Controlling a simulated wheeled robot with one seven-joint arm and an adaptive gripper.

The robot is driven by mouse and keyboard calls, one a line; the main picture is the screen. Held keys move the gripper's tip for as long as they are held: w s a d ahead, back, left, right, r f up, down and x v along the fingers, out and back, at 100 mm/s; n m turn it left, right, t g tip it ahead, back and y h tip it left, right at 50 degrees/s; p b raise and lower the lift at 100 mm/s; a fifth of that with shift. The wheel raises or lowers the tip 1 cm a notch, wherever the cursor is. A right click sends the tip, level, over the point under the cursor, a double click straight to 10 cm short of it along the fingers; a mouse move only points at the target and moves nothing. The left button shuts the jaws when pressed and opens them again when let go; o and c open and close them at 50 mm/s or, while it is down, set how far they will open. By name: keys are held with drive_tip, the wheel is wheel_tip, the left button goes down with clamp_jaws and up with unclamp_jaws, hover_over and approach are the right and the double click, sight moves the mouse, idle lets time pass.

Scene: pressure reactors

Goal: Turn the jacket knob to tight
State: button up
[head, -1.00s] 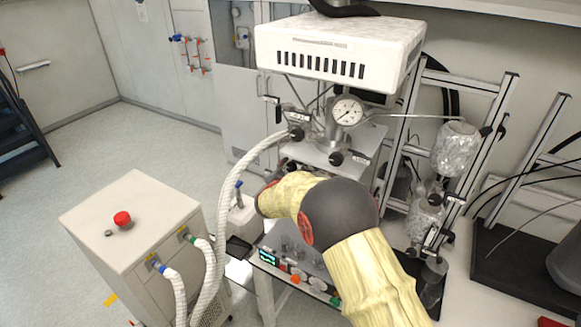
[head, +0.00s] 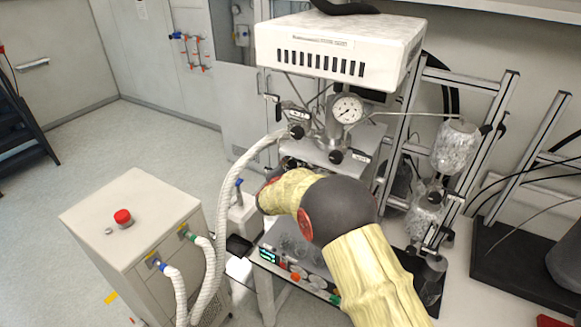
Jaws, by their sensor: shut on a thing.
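The reactor stand has a grey metal head plate (head: 318,150) with a round pressure gauge (head: 347,108) on it. Black knobs show on it, one at the upper left (head: 296,131) and one at the front (head: 336,156). I cannot tell which knob, if any of these, is the jacket knob. My arm, in a yellow cover with a dark joint, reaches across the front of the reactor. It hides the reactor's lower part. My gripper is hidden behind my arm, so its hold on any knob does not show.
A white box (head: 335,45) overhangs the reactor. A control panel (head: 298,272) lies below my arm. A white hose (head: 226,190) runs from the reactor down to a white cabinet (head: 135,225) with a red button. Foil-wrapped glassware (head: 455,145) stands to the right.

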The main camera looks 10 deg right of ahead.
drive_tip(key=shift+f+m+t+b, duration=0.3)
drive_tip(key=shift+f+m+b, duration=0.15)
drive_tip(key=shift+b, duration=3.15)
drive_tip(key=shift+m+b, duration=0.25)
drive_tip(key=shift+b, duration=0.65)
drive_tip(key=m+b, duration=0.1)
drive_tip(key=b, duration=0.7)
drive_tip(key=shift+t+y, duration=0.3)
drive_tip(key=shift+t, duration=0.1)
drive_tip(key=m+t+b, duration=0.1)
drive_tip(key=m+b, duration=0.2)
drive_tip(key=b, duration=1.1)
drive_tip(key=m+b, duration=0.1)
drive_tip(key=b, duration=0.3)
drive_tip(key=shift+t+b, duration=0.35)
drive_tip(key=shift+t, duration=0.05)
drive_tip(key=m+b, duration=0.2)
drive_tip(key=b, duration=0.3)
drive_tip(key=shift+r+t+b, duration=0.15)
drive_tip(key=shift+t+b, duration=0.15)
drive_tip(key=shift+b, duration=0.05)
drive_tip(key=shift+r+m+t+b, duration=0.15)
drive_tip(key=shift+m+t+b, duration=0.15)
drive_tip(key=shift+m+b, duration=0.7)
drive_tip(key=shift+r+m+h+b, duration=0.2)
drive_tip(key=shift+m+h+b, duration=0.2)
drive_tip(key=shift+b, duration=0.05)
